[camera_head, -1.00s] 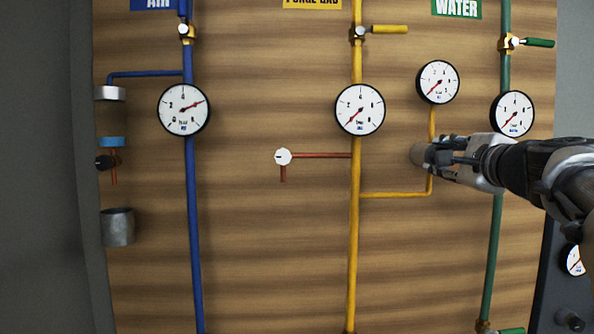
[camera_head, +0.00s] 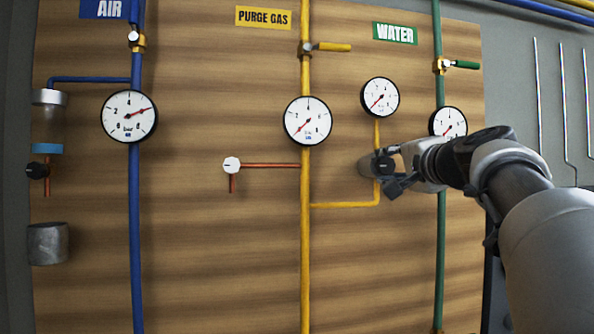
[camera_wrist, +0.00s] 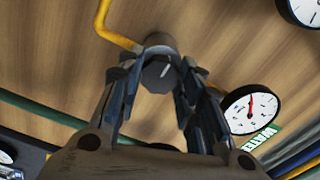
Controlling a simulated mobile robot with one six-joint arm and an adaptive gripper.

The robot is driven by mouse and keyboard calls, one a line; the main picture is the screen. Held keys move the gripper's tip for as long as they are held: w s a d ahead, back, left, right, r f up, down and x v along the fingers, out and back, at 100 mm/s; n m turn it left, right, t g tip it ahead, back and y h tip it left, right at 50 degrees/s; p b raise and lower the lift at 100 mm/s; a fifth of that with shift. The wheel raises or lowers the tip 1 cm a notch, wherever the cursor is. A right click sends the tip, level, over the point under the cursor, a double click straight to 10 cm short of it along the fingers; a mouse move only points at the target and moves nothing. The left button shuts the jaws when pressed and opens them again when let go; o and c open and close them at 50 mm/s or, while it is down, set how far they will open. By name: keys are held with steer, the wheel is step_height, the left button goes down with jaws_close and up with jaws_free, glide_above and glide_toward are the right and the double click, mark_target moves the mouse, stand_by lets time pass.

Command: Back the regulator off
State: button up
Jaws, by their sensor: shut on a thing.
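The regulator (camera_head: 366,166) is a grey cylinder with a dark knob, on the yellow branch pipe (camera_head: 345,205). In the wrist view its dark many-sided knob (camera_wrist: 158,73) with a pale mark faces me. My gripper (camera_head: 388,169) reaches it from the right. In the wrist view the fingers (camera_wrist: 160,80) are closed on the knob's two sides. A small gauge (camera_head: 380,97) stands above the regulator, its red needle pointing lower left. The purge gas gauge (camera_head: 308,120) on the main yellow pipe (camera_head: 305,240) also points lower left.
The water gauge (camera_head: 449,121) on the green pipe (camera_head: 440,250) is partly behind my arm. A yellow-handled valve (camera_head: 330,47) sits above the purge gauge. A red side pipe (camera_head: 268,165) with a white knob projects left. The board below is mostly clear.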

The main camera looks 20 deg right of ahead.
steer(key=shift+r, duration=0.1)
stand_by(0.3)
steer(key=o, duration=1.1)
steer(key=shift+c, duration=0.2)
steer(key=v, duration=0.7)
steer(key=shift+s, duration=0.25)
